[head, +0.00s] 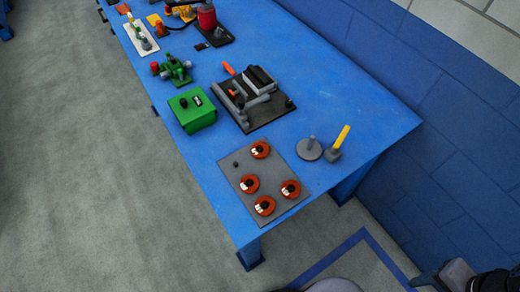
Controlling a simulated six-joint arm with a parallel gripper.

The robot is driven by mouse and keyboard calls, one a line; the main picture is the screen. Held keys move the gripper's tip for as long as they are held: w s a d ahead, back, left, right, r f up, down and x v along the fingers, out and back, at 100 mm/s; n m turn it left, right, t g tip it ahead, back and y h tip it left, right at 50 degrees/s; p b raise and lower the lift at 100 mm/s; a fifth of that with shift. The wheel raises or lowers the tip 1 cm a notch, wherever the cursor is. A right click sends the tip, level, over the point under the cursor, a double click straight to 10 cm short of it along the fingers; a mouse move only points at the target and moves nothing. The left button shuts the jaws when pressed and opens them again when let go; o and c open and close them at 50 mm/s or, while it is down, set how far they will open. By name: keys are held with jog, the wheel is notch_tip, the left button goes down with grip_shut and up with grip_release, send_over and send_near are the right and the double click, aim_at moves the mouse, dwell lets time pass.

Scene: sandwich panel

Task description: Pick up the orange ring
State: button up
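Several orange-red rings sit on a dark grey square panel (243,163) at the near end of the blue table. One ring (260,149) is at the panel's far right, another ring (249,184) at its left, a third ring (290,190) at its right and one more (264,206) at its near corner. Each has dark and pale parts at its middle, too small to make out. I cannot tell which one the task means. No gripper fingers can be made out; only parts of my own body show at the bottom edge.
Right of the panel are a round grey base with a post (309,151) and a grey block with a yellow bar (340,139). Behind stand a green box (192,110) and a black-grey fixture (253,99). A blue wall (400,60) runs along the right.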

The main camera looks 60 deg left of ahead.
jog(key=w+a+r+n, duration=0.1)
jog(key=w+a+r, duration=0.2)
jog(key=w+a, duration=0.95)
jog(key=w+a+n, duration=0.2)
jog(key=a, duration=1.6)
jog(key=n, duration=0.1)
send_near(260, 150)
jog(key=shift+w+f, duration=0.1)
jog(key=shift+w, duration=0.05)
jog(key=shift+n, duration=0.3)
jog(key=shift+f+p, duration=1.15)
jog(key=shift+f, duration=2.6)
